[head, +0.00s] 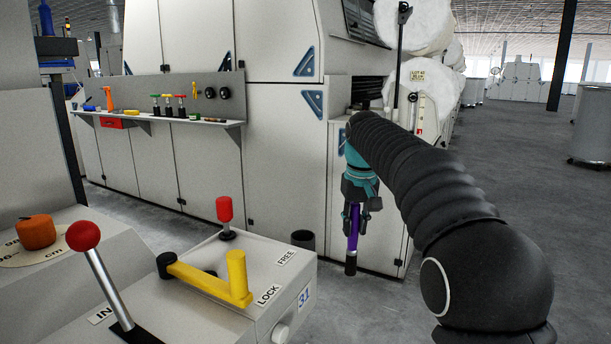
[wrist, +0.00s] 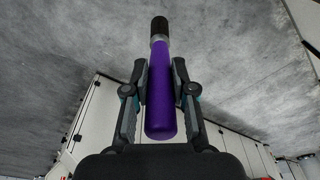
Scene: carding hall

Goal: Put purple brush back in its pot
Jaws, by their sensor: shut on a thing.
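The purple brush (head: 353,228) hangs upright below my gripper (head: 357,204), its dark end downward. In the wrist view my gripper (wrist: 160,75) is shut on the purple brush (wrist: 160,100), one finger on each side of the handle. A small dark pot (head: 303,240) shows at the back right corner of the lever console, to the left of the brush in the head view and apart from it. Its inside looks dark, and the console hides part of its lower side. I cannot tell what it stands on.
The lever console (head: 235,265) fills the near left, with a red-knobbed lever (head: 226,212) and a yellow handle (head: 237,278). A wall shelf (head: 165,119) with small tools is further back. White machine cabinets (head: 275,150) stand behind. Open floor (head: 540,200) lies right.

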